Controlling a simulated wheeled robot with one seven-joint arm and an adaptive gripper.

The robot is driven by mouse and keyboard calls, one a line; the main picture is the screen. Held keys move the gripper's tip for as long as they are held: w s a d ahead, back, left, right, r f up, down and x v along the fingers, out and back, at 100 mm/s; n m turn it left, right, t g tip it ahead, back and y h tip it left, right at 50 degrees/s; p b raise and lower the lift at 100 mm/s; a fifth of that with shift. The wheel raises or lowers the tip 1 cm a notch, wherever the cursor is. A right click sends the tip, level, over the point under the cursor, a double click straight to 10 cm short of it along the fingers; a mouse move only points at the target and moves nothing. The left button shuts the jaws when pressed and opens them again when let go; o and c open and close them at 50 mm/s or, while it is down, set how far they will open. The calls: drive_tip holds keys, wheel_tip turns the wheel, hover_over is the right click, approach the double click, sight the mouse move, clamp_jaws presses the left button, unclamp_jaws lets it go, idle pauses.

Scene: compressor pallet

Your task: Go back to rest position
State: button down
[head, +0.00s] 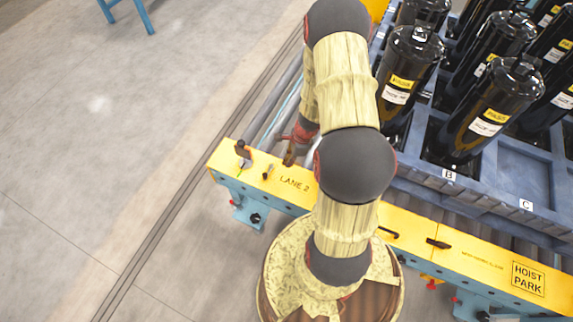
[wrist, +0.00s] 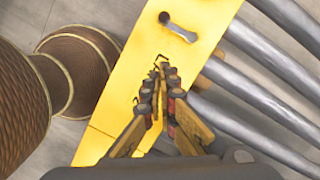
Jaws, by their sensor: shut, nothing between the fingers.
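My gripper (head: 290,154) hangs over the left end of the yellow rail marked LANE 2 (head: 318,197), partly hidden behind my arm in the head view. In the wrist view my gripper (wrist: 161,72) points at the yellow rail (wrist: 120,90), with its fingers close together and nothing between them.
A blue-grey pallet (head: 520,165) with several black compressors (head: 405,75) stands at the right, behind the rail. Metal rollers (wrist: 255,85) run beside the rail. Dark handles (head: 438,243) sit on the rail near the HOIST PARK label (head: 528,279).

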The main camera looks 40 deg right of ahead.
drive_tip(key=shift+s+d+r, duration=0.1)
drive_tip(key=shift+r, duration=0.1)
idle(0.6)
